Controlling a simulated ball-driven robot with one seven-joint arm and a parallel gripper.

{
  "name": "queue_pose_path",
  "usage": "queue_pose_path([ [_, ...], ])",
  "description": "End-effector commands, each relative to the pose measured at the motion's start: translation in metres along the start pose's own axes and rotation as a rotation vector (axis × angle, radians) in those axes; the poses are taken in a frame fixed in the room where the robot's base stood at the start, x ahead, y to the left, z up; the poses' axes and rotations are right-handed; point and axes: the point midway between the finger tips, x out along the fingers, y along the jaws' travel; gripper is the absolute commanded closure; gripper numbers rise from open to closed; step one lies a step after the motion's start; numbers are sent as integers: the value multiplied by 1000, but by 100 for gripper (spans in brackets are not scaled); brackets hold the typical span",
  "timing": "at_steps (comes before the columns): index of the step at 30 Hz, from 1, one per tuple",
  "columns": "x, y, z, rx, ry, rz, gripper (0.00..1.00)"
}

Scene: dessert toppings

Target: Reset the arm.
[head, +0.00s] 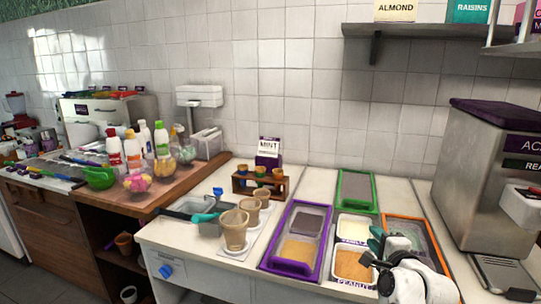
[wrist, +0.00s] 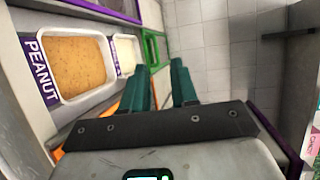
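My gripper (head: 376,243) is at the right of the counter in the head view, in front of the orange-framed tray (head: 416,229) and beside the peanut container (head: 353,264). In the wrist view my gripper (wrist: 164,82) has two green fingers with a clear gap between them and nothing in the gap. The peanut container also shows at the left of the wrist view (wrist: 72,66). My arm partly hides the orange-framed tray.
A purple-framed tray (head: 269,254), a green-framed tray (head: 343,187) and brown cups (head: 234,229) stand on the counter. A large steel machine (head: 474,172) stands on the right. A shelf (head: 430,31) overhangs the back right.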

Motion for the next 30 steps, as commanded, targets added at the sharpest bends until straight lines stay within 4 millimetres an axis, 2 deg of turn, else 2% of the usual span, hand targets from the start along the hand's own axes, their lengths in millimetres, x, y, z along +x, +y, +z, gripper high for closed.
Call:
queue_pose_path([
  [11, -26, 52, -3, -162, -11, 121, 72],
  [17, -54, 97, -4, -311, -35, 232, 72],
  [20, -74, 126, -6, -405, -56, 306, 72],
  [23, -103, 162, -6, -523, -94, 401, 72],
  [26, -145, 206, -6, -671, -157, 524, 72],
  [30, -222, 267, -4, -892, -296, 716, 72],
])
